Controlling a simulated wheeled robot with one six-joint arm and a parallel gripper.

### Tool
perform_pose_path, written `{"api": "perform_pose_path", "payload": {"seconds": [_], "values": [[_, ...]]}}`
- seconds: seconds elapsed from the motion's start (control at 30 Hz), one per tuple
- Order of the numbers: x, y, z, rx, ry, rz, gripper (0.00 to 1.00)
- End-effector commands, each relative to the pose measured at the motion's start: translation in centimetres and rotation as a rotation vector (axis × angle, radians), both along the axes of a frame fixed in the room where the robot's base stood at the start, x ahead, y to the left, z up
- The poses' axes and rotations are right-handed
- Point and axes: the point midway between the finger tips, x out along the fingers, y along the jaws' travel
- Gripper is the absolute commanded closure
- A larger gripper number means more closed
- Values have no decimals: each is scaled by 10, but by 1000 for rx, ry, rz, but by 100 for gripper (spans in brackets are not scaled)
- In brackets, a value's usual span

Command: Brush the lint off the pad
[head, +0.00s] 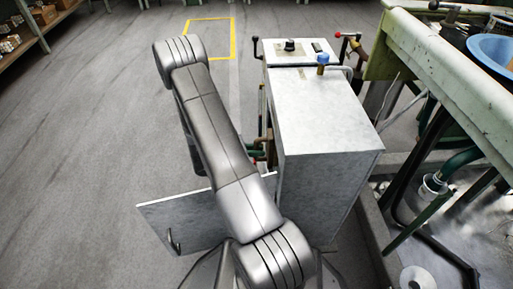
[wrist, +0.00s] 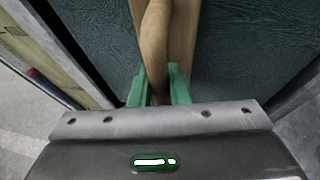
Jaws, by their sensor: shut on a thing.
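In the wrist view my gripper (wrist: 160,88) has its green fingers closed on a rounded wooden handle (wrist: 153,45), which looks like the brush's. A flatter wooden strip runs behind or beside the handle; I cannot tell whether it is part of the brush. A dark blue-green textured surface (wrist: 235,55) spreads on both sides of the wood and may be the pad. Bristles and lint cannot be made out. In the head view my arm hides the gripper, and neither brush nor pad shows.
A grey metal cabinet (head: 322,112) stands right of my arm, with levers and a blue knob (head: 322,59) on top. A panel with a handle (head: 160,222) stands out low at left. A pale green bench (head: 440,75) holds a blue basin (head: 495,50). The left floor is clear.

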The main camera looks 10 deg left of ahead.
Motion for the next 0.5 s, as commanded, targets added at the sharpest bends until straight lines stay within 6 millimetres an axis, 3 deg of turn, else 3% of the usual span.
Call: {"api": "perform_pose_path", "payload": {"seconds": [0.5], "values": [[-30, -8, 0, -1, 0, -1, 100]]}}
